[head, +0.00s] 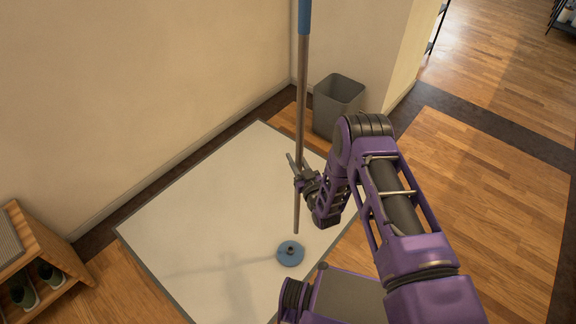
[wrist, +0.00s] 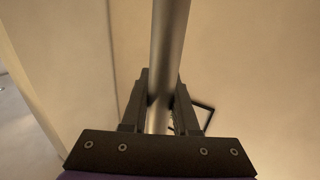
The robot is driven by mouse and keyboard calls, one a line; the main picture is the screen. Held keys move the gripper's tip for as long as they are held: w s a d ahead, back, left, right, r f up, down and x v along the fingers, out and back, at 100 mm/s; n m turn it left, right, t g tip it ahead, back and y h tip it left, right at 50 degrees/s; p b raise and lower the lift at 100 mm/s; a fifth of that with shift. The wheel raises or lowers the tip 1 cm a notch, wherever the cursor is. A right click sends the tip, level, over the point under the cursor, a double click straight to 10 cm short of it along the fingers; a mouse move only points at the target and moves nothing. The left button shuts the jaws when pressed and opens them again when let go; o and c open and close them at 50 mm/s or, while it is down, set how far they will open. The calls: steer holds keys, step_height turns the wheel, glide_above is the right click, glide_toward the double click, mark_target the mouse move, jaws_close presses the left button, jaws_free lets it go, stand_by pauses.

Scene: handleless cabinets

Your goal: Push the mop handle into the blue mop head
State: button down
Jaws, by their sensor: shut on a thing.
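The mop handle (head: 301,100) is a long thin metal pole with a blue grip at its top, standing close to upright in the head view. My gripper (head: 299,178) is shut on the handle's lower part; the pole also runs between the fingers in the wrist view (wrist: 165,60). The handle's lower end shows above and slightly right of the blue mop head (head: 290,254), apart from it in the picture. The mop head is a round blue disc with a dark socket in its middle, lying on the white mat. The exact height of the pole's end above it is hard to tell.
The white mat (head: 190,225) with a grey border covers the floor by the wall. A grey bin (head: 338,103) stands behind the handle near the wall corner. A wooden shoe rack (head: 45,260) is at the lower left. Wood floor to the right is clear.

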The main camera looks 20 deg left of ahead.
step_height(320, 180, down, 14)
steer(key=s+a+b, duration=0.2)
steer(key=b, duration=0.5)
steer(key=shift+s+f+b, duration=0.15)
steer(key=shift+b, duration=0.25)
steer(key=shift+s+d, duration=0.1)
steer(key=shift+d, duration=0.05)
stand_by(0.4)
steer(key=shift+f, duration=2.25)
stand_by(2.7)
steer(key=shift+r, duration=0.1)
